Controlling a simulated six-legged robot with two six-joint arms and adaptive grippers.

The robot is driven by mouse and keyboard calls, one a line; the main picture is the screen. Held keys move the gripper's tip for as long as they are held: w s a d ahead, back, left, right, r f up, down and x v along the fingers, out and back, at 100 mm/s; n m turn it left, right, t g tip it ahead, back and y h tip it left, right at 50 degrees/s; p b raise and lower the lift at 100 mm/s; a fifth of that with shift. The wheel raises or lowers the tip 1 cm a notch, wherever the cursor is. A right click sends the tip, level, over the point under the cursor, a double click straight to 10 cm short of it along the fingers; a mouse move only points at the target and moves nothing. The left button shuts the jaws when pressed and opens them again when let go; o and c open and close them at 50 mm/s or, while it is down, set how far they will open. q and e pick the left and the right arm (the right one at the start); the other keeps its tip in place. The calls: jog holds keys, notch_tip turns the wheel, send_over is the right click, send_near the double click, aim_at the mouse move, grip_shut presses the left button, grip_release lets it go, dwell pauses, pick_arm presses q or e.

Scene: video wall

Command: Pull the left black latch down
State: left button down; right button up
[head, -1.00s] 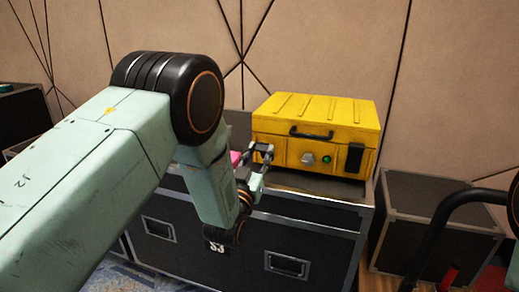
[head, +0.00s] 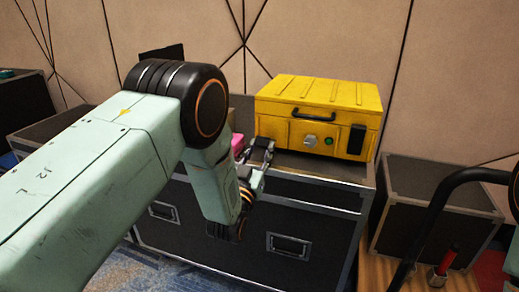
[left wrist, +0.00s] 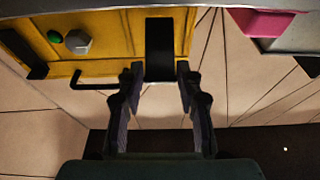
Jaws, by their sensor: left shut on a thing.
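The yellow case (head: 318,95) sits closed on a black flight case, with a handle, a grey knob and a green button on its front. The left black latch (left wrist: 160,45) stands between my left gripper's fingertips in the left wrist view, where the case appears upside down. My left gripper (left wrist: 160,80) is shut on this latch, one finger on each side. In the head view the left gripper (head: 261,149) is at the case's front left and covers that latch. The right black latch (head: 356,139) is free on the front's right side. My right gripper is out of view.
The black flight case (head: 300,190) with metal edges carries the yellow case. A pink object (head: 237,143) lies left of the yellow case. Another dark case (head: 425,200) stands at right, near a curved black bar (head: 430,215). A panelled wall is close behind.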

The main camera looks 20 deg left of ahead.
pick_arm(q)
jog(key=shift+f, duration=0.45)
jog(key=c, duration=1.3)
grip_release()
jog(key=shift+c, duration=0.2)
jog(key=o, duration=0.4)
jog(key=shift+w+f, duration=0.15)
jog(key=shift+w, duration=0.2)
jog(key=shift+o, duration=0.2)
jog(key=shift+s+r, duration=0.2)
jog(key=shift+r, duration=0.05)
jog(key=v, duration=1.2)
jog(key=shift+r, duration=0.2)
